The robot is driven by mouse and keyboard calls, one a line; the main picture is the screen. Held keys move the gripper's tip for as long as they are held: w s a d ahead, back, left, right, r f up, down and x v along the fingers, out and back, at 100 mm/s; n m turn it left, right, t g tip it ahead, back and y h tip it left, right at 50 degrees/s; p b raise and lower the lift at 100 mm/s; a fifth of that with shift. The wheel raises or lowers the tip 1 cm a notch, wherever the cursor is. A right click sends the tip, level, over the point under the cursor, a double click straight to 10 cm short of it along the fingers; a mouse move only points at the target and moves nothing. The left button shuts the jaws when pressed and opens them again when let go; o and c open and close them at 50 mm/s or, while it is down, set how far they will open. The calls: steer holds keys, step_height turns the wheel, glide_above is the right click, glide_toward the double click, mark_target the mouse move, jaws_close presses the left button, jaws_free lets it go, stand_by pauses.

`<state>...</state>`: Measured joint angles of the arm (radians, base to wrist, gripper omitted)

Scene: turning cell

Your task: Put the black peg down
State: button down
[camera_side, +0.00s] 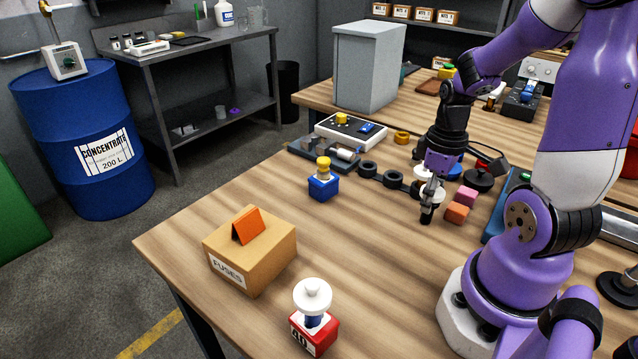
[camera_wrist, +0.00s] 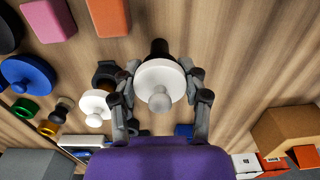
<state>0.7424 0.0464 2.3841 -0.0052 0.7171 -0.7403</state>
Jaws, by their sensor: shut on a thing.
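The black peg (camera_side: 427,215) hangs below my gripper (camera_side: 431,192) in the side view, roughly upright, over the right part of the wooden table. I cannot tell whether its lower end touches the table. In the wrist view my gripper (camera_wrist: 160,92) has its fingers on either side of a round white head with a knob (camera_wrist: 160,82). The black shaft (camera_wrist: 159,48) shows beyond that head. The fingers are shut on the peg; the exact contact is partly hidden.
A dark holder with rings (camera_side: 394,179) stands left of my gripper. Pink (camera_side: 467,196) and orange (camera_side: 456,212) blocks lie close on the right. A blue block with a yellow-topped peg (camera_side: 323,184), a fuses box (camera_side: 250,257) and a red block (camera_side: 315,336) stand left. The table's middle is clear.

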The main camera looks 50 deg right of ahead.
steer(key=shift+f, duration=0.1)
steer(key=shift+f, duration=0.1)
steer(key=shift+c, duration=1.6)
jaws_free()
step_height(320, 180, up, 12)
steer(key=w+a+r+t+h, duration=0.1)
steer(key=w+a+t, duration=0.1)
steer(key=a, duration=0.4)
steer(key=shift+w+a, duration=0.3)
steer(key=shift+w, duration=0.3)
steer(key=a+t, duration=0.1)
steer(key=a, duration=0.1)
steer(key=a+t, duration=0.1)
steer(key=a, duration=0.2)
steer(key=w+a+t+y, duration=0.1)
steer(key=a, duration=0.2)
steer(key=shift+r+t, duration=0.3)
steer(key=c, duration=0.3)
